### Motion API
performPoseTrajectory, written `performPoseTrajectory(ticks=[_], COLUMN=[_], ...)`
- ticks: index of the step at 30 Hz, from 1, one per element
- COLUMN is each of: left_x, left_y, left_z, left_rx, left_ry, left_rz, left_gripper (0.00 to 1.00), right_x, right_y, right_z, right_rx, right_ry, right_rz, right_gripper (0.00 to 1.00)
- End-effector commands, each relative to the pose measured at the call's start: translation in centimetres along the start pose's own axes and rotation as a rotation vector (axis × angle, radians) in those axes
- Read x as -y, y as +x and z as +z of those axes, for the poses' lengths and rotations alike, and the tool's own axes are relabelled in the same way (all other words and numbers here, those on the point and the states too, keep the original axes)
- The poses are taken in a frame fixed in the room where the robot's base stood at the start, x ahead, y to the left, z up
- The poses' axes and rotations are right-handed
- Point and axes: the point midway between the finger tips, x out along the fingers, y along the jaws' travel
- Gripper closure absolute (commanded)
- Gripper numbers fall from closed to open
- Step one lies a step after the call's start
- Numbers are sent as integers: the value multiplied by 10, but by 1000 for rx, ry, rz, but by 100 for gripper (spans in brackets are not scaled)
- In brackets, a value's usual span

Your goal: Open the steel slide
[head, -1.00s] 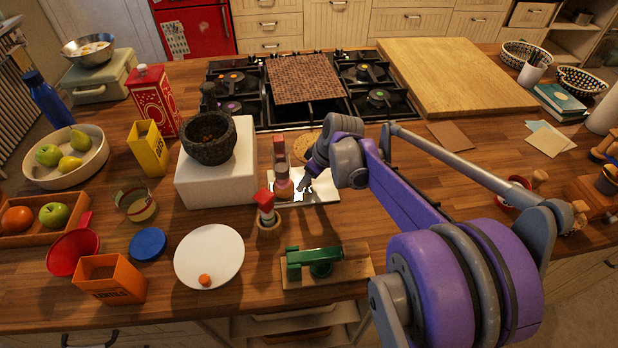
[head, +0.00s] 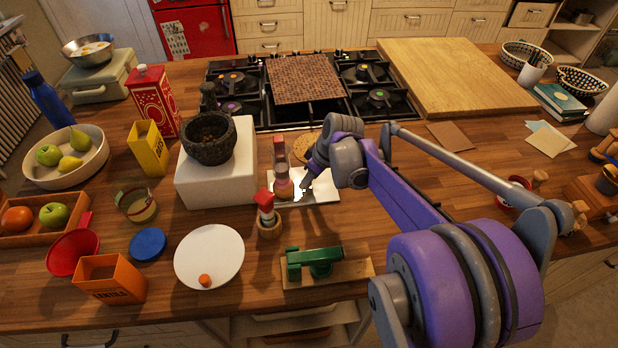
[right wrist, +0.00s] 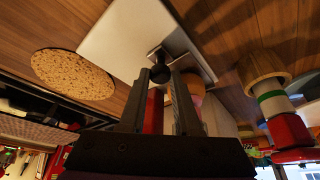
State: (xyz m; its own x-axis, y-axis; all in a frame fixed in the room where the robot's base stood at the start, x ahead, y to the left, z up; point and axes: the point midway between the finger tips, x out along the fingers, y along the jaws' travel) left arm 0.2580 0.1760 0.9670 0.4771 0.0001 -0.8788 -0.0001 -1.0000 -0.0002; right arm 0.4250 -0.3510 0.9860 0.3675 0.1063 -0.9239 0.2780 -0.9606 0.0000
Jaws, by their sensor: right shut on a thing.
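A shiny steel plate, which looks like the steel slide (head: 322,189), lies on the wooden counter in the middle of the head view. It shows as a pale flat sheet in the right wrist view (right wrist: 110,38). A small dark knob (right wrist: 160,72) stands at the plate. My right gripper (head: 306,187) is over the plate, and its fingertips are shut on the knob in the right wrist view (right wrist: 160,80). My left gripper is not in view.
A white block with a stone mortar (head: 209,137) stands left of the plate. A red-capped shaker (head: 266,212) and a green device on a board (head: 320,262) are in front. A round cork mat (head: 306,147) and the hob (head: 240,90) lie behind. Bare counter is to the right.

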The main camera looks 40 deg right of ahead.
Motion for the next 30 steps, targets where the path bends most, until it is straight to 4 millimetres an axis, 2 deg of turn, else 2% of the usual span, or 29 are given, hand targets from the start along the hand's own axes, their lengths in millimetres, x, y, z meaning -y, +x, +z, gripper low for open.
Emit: performPoseTrajectory(ticks=[21,23,30], left_x=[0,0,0], left_y=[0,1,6], left_z=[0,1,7], left_rx=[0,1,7], left_ry=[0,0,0], left_rz=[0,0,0], left_gripper=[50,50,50], right_x=[-2,-6,-44], right_y=[-1,-2,-16], right_z=[1,6,41], right_rx=[0,1,2], right_ry=[1,4,7], right_rz=[0,1,3], right_gripper=[100,100,100])
